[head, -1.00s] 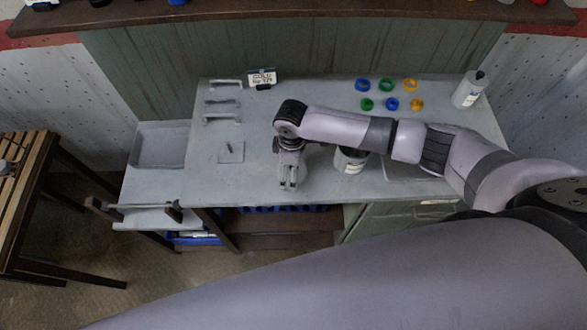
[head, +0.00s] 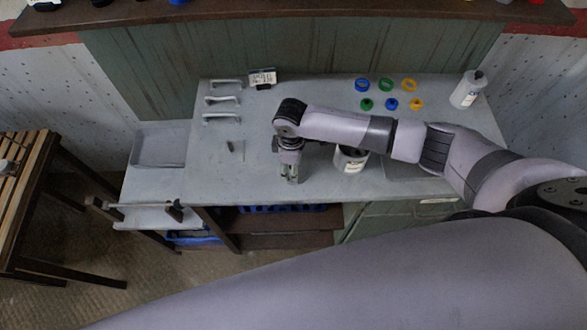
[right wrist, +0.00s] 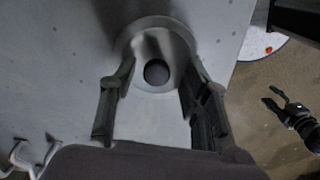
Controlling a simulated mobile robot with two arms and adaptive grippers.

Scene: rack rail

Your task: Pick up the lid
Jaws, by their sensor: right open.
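My right gripper (head: 291,180) is over the front part of the grey worktop, pointing down. In the right wrist view its two dark fingers (right wrist: 160,115) are spread apart and empty. A pale round piece with a dark round centre (right wrist: 155,28), probably the lid, lies just beyond and between the fingertips. I cannot tell whether the fingers touch it. In the head view the gripper hides this piece.
Several coloured rings (head: 386,84) and a white bottle (head: 467,90) are at the back right. Several pale handles (head: 222,101) lie at the left. The worktop's front edge is near.

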